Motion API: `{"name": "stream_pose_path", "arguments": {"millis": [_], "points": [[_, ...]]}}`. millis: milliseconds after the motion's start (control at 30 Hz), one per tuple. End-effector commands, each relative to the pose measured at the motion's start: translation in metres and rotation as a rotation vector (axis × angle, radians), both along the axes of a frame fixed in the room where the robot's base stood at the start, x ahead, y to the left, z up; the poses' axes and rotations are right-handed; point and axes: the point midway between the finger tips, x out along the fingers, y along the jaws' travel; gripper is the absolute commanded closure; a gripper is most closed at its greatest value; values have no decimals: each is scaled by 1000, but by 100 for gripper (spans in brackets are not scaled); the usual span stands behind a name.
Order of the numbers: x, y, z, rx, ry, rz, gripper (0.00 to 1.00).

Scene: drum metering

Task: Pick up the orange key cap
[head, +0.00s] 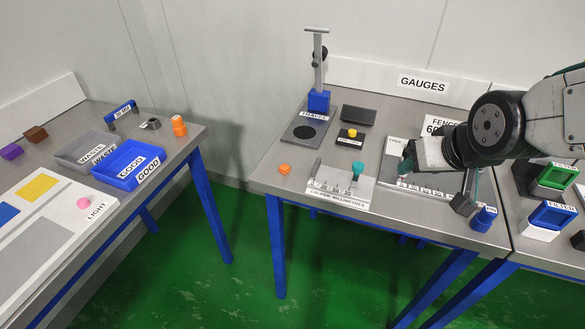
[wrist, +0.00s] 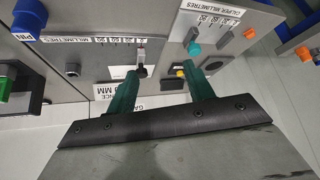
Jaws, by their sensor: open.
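A small orange block (head: 285,169), which looks like the key cap, lies on the gauges table's left part, beside the caliper plate (head: 340,186). It also shows in the wrist view as a small orange piece (wrist: 250,33) at the upper right. A taller orange piece (head: 179,126) stands on the left table's right end. My gripper (head: 437,180) is over the right part of the gauges table, well right of the small orange block. In the wrist view my gripper (wrist: 162,72) has its two green fingers spread, with nothing held between them.
The caliper plate with its teal knob (head: 358,167) lies between my gripper and the small block. A black box with a yellow button (head: 351,134) and a stand with a blue base (head: 319,101) are behind. A blue cylinder (head: 484,219) stands at the right. A floor gap separates the tables.

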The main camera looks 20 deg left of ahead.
Motion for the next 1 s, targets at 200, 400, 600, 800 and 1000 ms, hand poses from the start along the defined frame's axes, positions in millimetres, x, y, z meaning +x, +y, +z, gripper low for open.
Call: {"name": "stream_pose_path", "arguments": {"millis": [200, 400, 600, 800, 1000], "points": [[38, 116, -56, 95, -226, 166, 48], [33, 197, -94, 195, -404, 278, 48], [19, 233, -111, 256, -504, 334, 48], [25, 246, -118, 270, -527, 341, 48], [41, 259, -128, 270, -527, 340, 48]]}}
